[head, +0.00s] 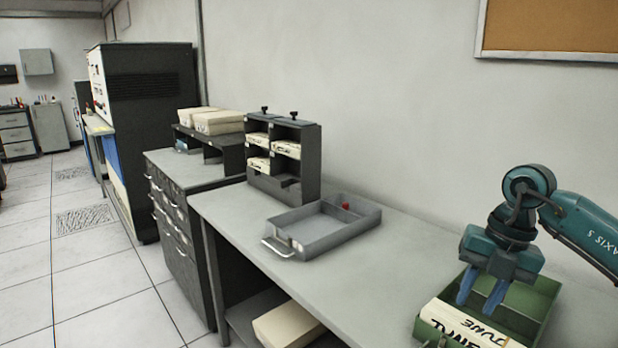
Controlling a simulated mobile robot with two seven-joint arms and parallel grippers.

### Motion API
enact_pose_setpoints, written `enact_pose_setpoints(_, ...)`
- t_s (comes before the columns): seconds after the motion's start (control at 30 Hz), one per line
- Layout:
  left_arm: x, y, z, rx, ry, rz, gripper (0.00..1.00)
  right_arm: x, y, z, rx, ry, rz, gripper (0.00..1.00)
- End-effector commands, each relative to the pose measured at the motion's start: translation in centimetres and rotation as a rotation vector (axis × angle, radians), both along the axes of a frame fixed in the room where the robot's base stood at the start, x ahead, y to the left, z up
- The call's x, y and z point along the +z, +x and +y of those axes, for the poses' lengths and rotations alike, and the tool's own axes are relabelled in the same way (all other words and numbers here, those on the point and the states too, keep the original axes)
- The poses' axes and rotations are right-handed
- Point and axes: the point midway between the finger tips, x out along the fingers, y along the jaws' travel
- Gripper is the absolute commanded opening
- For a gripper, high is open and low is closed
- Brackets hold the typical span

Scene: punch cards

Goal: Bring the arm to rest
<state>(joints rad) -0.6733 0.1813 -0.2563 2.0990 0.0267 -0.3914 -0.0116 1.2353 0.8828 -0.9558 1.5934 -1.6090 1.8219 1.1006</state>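My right gripper (475,307) comes in from the right on a teal arm and points down over a green tray (545,300) at the lower right. Its two blue fingers stand apart with a gap between them, and I see nothing gripped. A cream card deck marked JUNE (465,328) lies in the front part of the tray, just in front of the fingertips. I cannot tell whether the fingertips touch it. My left gripper is not in view.
A grey open tray (325,232) with a handle and a small red object sits mid-table. Behind it stands a dark rack (308,165) holding several card decks. Bare grey tabletop (385,265) lies between the trays. A wall rises behind.

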Motion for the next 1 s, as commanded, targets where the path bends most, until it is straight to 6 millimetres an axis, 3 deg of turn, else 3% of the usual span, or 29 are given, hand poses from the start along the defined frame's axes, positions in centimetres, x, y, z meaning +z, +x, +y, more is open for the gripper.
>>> enact_pose_setpoints(0.1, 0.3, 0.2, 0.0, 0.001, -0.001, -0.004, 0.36, -2.9, -1.1, 5.8, 0.123, 0.213, 0.018, 0.3)
enact_pose_setpoints(0.27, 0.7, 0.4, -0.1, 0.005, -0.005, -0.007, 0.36, -5.1, -4.1, 15.3, 0.242, 0.632, 0.031, 0.3)
enact_pose_setpoints(0.4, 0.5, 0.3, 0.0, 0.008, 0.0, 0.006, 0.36, -4.2, -6.9, 22.4, 0.197, 1.078, 0.018, 0.3)
enact_pose_setpoints(0.5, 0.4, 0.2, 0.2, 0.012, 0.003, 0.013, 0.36, -2.9, -7.7, 25.0, 0.051, 1.364, -0.004, 0.3)
enact_pose_setpoints(0.63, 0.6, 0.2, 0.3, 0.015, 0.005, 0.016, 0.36, -2.1, -7.0, 25.5, -0.269, 1.65, -0.044, 0.3)
enact_pose_setpoints(0.77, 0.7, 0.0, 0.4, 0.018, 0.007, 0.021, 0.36, -4.1, -5.8, 23.3, -0.704, 1.791, -0.078, 0.3)
enact_pose_setpoints(0.87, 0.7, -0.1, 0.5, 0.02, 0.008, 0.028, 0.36, -8.1, -5.6, 20.6, -1.081, 1.784, -0.085, 0.3)
enact_pose_setpoints(1.0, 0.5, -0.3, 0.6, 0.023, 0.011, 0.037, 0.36, -15.9, -8.3, 16.7, -1.596, 1.605, -0.043, 0.3)
